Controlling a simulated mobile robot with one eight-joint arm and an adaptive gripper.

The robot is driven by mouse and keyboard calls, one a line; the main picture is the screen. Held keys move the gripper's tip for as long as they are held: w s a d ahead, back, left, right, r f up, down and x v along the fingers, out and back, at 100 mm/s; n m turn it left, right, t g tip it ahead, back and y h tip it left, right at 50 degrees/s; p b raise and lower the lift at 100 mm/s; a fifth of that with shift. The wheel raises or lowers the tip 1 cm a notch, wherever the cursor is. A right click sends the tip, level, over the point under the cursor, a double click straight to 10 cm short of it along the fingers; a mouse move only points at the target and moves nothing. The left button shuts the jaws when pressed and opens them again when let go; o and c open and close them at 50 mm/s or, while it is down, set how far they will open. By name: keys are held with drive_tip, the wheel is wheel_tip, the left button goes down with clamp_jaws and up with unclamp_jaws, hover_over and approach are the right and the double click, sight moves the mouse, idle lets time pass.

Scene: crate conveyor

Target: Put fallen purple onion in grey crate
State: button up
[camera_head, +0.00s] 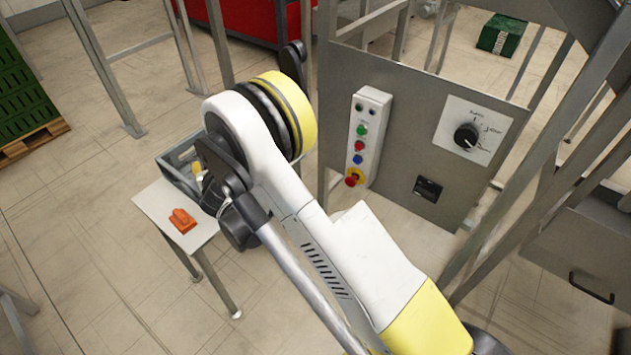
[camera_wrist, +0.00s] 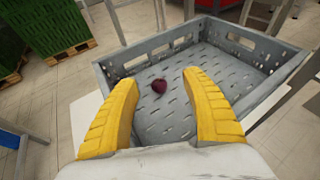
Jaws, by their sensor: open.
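The grey crate (camera_wrist: 240,88) fills the upper middle of the wrist view, with a slotted floor and low walls. The dark purple onion (camera_wrist: 159,86) shows within the crate's outline, over its floor near the left wall. Whether it rests on the floor is hard to tell. My gripper (camera_wrist: 162,80) is open over the crate's near side, its yellow fingers apart with the onion in the gap just beyond their tips. In the head view part of the crate (camera_head: 172,158) shows behind my arm, which hides the onion; a yellow finger (camera_head: 197,168) shows.
A white-topped table (camera_head: 160,208) beside the crate bears an orange object (camera_head: 182,220). A grey control panel (camera_head: 420,100) stands right of my arm. Green crates on a pallet (camera_head: 25,100) stand at the far left. Metal frames stand around; open floor lies at lower left.

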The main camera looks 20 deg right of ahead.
drive_tip(key=s+d+r+m+g+h, duration=0.1)
drive_tip(key=s+d+r+m+g, duration=0.1)
drive_tip(key=s+d+r+m, duration=0.5)
drive_tip(key=s+d+r+m+g+h, duration=0.1)
drive_tip(key=s+d+r+m, duration=0.3)
drive_tip(key=d+r+m, duration=0.7)
drive_tip(key=s+d+r+m+g, duration=0.1)
drive_tip(key=s+d+m, duration=0.2)
drive_tip(key=s+m, duration=0.6)
drive_tip(key=s+d+r+m+g+y, duration=0.1)
drive_tip(key=s+d+m+g, duration=0.1)
drive_tip(key=s+m, duration=0.8)
drive_tip(key=s+d, duration=0.1)
drive_tip(key=s, duration=0.8)
drive_tip(key=shift+s+r+g, duration=0.2)
drive_tip(key=shift+r+g, duration=0.1)
drive_tip(key=shift+r, duration=0.05)
